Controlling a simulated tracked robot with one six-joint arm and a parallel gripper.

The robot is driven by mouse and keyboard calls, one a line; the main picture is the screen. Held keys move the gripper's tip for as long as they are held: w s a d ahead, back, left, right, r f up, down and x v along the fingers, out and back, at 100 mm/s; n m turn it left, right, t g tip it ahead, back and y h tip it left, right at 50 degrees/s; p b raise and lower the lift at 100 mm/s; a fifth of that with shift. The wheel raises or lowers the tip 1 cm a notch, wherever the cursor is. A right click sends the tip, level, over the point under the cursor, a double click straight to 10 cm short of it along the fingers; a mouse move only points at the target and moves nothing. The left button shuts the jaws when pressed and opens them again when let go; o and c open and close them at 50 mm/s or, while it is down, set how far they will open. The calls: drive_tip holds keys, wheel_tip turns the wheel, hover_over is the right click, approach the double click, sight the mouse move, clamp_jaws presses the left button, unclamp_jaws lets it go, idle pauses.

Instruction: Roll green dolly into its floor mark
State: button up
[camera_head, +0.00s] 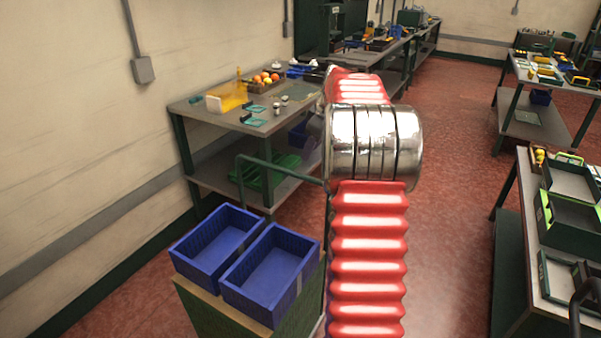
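The green dolly (228,312) stands at the lower left, with a tan top edge and a green side. Two open, empty blue crates (215,242) sit side by side on it. A green tube handle (280,172) rises behind the crates and runs right toward my arm; where it joins the dolly is hidden. My red ribbed arm with its silver joint fills the middle of the view and hides part of the handle's right end and the floor. My gripper does not show. No floor mark can be made out.
A workbench (190,108) with oranges, a yellow tray and small tools stands along the left wall behind the dolly. Another bench (545,240) with green-black boxes borders the right. The red floor (450,230) between my arm and that bench is clear.

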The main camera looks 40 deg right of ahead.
sight(299, 174)
drive_tip(key=x, duration=1.3)
drive_tip(key=shift+w+a+f, duration=0.1)
drive_tip(key=shift+f, duration=0.2)
drive_tip(key=shift+c, duration=0.2)
clamp_jaws()
